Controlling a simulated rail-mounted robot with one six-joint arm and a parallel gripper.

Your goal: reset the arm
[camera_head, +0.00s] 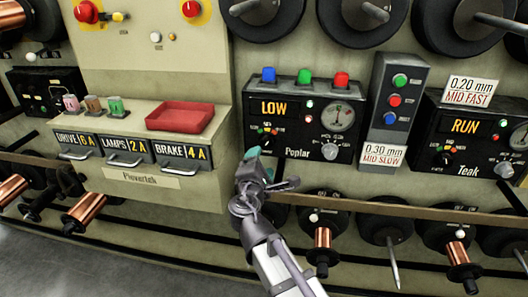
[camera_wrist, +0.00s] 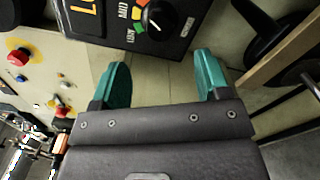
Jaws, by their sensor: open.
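My gripper (camera_wrist: 162,80) shows in the wrist view with its two teal fingers spread apart and nothing between them. In the head view my gripper (camera_head: 256,160) is in front of the panel, just right of the Pioverteh drawer cabinet and below the left end of the Poplar box (camera_head: 300,125). The wrist view shows a black box with a dial (camera_wrist: 150,20) beyond the fingertips. I cannot tell whether the gripper touches anything.
A cabinet (camera_head: 190,190) with three labelled drawers juts out at left, with a red tray (camera_head: 180,116) on top. A wooden rail (camera_head: 400,209) runs below the boxes. Copper spools (camera_head: 322,240) stick out beneath it. The Teak box (camera_head: 470,140) stands at right.

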